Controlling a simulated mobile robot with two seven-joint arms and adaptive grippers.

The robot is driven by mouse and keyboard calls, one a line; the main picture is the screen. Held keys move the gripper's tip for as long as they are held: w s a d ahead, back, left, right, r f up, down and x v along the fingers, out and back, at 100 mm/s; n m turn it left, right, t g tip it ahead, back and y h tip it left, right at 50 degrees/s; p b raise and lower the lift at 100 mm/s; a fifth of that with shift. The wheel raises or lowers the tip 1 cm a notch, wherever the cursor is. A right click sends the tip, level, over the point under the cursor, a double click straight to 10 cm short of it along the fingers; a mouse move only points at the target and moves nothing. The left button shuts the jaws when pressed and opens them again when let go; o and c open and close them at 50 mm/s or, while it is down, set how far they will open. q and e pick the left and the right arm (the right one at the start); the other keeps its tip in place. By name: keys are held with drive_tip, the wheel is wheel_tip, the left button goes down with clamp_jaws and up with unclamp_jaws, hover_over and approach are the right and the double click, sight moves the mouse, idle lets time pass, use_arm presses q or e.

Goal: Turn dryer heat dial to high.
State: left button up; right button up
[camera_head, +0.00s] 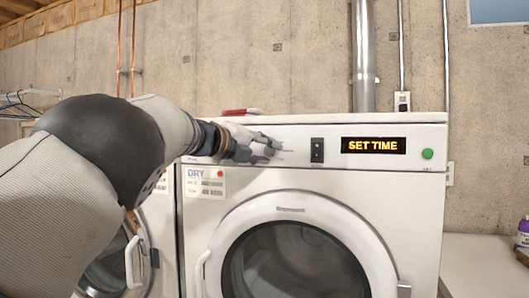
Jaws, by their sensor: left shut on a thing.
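The white dryer (390,180) stands in the middle, its front panel facing me. My left gripper (272,148) reaches in from the left and is shut on the heat dial at the left part of the control panel. The gripper's fingers cover the dial, so its pointer and setting are hidden. To the right of the gripper are a dark rocker switch (317,150), a display (373,146) reading "SET TIME" and a green button (427,154). My right gripper is out of view.
A red and white item (240,112) lies on the dryer top. A second machine (105,270) stands at left, partly behind my arm. A purple bottle (523,233) stands on a light surface (480,262) at right. Pipes run up the concrete wall behind.

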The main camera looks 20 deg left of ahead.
use_arm(q)
drive_tip(key=shift+r+m, duration=0.25)
drive_tip(key=shift+m, duration=0.05)
idle(0.4)
drive_tip(key=o, duration=1.1)
drive_tip(key=shift+c, duration=0.2)
drive_tip(key=shift+o, duration=0.5)
drive_tip(key=shift+f, duration=0.1)
drive_tip(key=v, duration=1.2)
